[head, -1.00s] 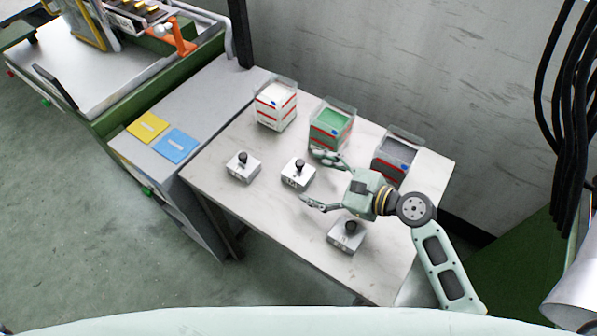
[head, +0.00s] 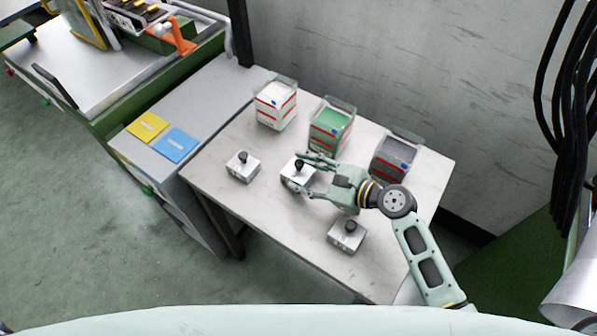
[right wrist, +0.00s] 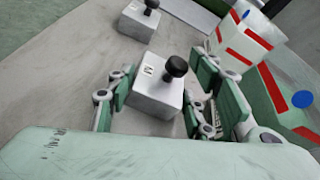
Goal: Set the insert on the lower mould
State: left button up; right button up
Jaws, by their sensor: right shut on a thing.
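Three metal blocks with black knobs, which look like inserts, stand on the light table. The middle block (head: 294,171) is between the fingers of my right gripper (head: 301,171). In the right wrist view that block (right wrist: 150,101) stands upright with a small mark on top, and the right gripper (right wrist: 157,88) is shut on its sides. The left block (head: 242,168) and the front block (head: 345,235) stand free. A press-like machine (head: 120,18) is at the top left; I cannot tell which part of it is the lower mould. My left gripper is not in view.
White (head: 276,112), green (head: 329,131) and grey (head: 392,164) bins line the back of the table (head: 270,220). A yellow card (head: 147,127) and a blue card (head: 175,146) lie on the grey cabinet to the left. An orange part (head: 183,38) is by the machine.

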jog(key=shift+s, duration=0.1)
jog(key=c, duration=0.7)
grip_shut()
jog(key=shift+r, duration=0.1)
